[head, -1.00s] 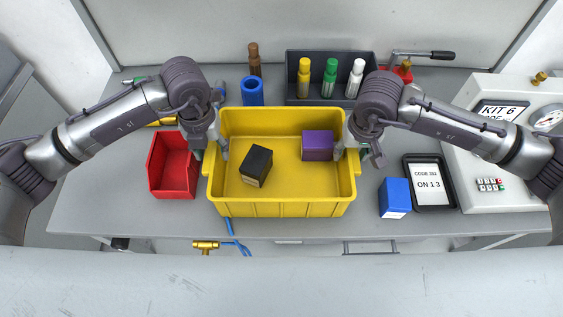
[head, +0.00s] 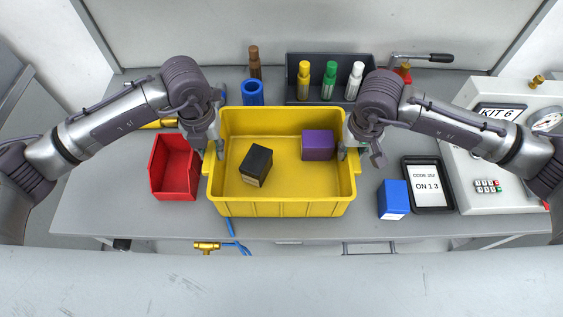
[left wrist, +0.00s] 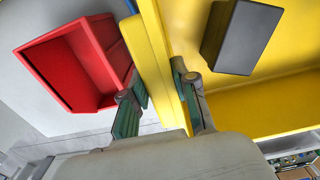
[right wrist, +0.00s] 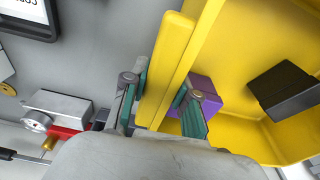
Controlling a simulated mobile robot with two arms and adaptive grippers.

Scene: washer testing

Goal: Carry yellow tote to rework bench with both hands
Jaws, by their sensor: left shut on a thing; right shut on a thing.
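The yellow tote (head: 280,208) stands on the grey bench in the middle of the head view. A black box (head: 256,166) lies in its left part and a purple box (head: 318,145) in its right rear part. My left gripper (head: 213,150) is shut on the tote's left side wall; the left wrist view shows its fingers (left wrist: 160,98) on both sides of the rim. My right gripper (head: 350,150) is shut on the right side wall; the right wrist view shows its fingers (right wrist: 160,103) around that rim. I cannot tell whether the tote touches the bench.
A red bin (head: 173,168) stands close left of the tote. A blue box (head: 394,199) and a tablet (head: 428,185) lie to its right. A dark tray (head: 317,98) with bottles and a blue cup (head: 253,92) stand behind it. A white test unit (head: 495,150) is at the right.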

